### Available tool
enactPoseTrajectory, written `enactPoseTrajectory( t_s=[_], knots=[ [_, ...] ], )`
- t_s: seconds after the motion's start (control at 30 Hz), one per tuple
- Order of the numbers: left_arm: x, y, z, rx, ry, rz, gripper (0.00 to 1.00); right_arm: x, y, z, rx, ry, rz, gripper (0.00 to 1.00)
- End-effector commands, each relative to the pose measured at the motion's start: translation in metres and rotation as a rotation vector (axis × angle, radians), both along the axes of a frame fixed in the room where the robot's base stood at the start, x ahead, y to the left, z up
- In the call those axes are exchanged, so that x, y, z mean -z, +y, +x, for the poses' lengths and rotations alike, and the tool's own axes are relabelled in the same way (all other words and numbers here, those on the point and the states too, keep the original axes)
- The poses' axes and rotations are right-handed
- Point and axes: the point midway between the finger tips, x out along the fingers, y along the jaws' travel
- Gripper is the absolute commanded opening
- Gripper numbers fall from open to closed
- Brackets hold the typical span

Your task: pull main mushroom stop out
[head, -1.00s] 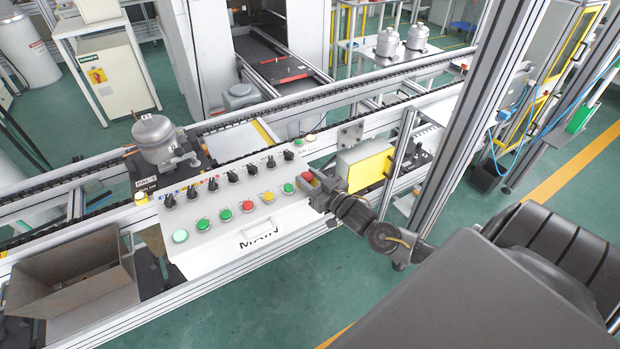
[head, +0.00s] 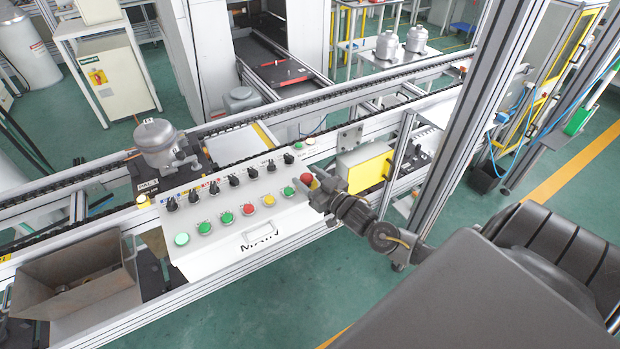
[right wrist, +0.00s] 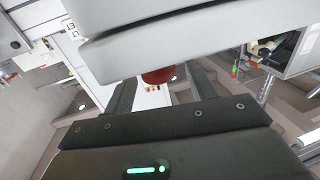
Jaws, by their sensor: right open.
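The red main mushroom stop (head: 306,179) is at the right end of the lower button row on the white MAIN control panel (head: 215,262). My right gripper (head: 317,190) is open close beside it, at the panel's right end. In the right wrist view the red cap (right wrist: 158,76) shows between the two spread fingers of the right gripper (right wrist: 162,90), partly hidden by a large grey surface. I cannot tell whether the fingers touch the cap. My left gripper is not in view.
Several black selector switches (head: 234,181) and coloured buttons (head: 248,210) cover the panel. A compressor (head: 158,142) stands on the conveyor behind it at the left. A metal bin (head: 75,272) is left of the panel. A yellow box (head: 368,171) and an aluminium post (head: 452,140) stand to the right.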

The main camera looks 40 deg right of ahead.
Motion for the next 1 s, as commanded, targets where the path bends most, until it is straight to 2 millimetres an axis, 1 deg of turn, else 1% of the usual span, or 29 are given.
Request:
enactPoseTrajectory(
  t_s=[0.17,0.27,0.5,0.6,0.7,0.83,1.0],
  knots=[
    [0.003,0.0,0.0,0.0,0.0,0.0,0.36,0.002,0.0,-0.007,-0.001,0.002,0.0,0.57],
    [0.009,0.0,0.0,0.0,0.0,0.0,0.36,0.004,-0.001,-0.022,-0.002,0.003,0.0,0.57],
    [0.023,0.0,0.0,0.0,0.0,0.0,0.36,0.005,-0.006,-0.07,-0.001,0.004,-0.001,0.57],
    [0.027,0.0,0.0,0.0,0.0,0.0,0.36,0.003,-0.007,-0.086,-0.001,0.002,0.0,0.57],
    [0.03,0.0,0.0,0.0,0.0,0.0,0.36,0.003,-0.008,-0.098,0.0,0.001,0.0,0.57],
    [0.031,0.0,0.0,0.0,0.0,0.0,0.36,0.001,-0.009,-0.106,-0.001,0.0,0.0,0.57],
    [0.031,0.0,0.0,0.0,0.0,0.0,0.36,0.0,-0.009,-0.108,0.0,-0.001,0.0,0.57]
  ],
)
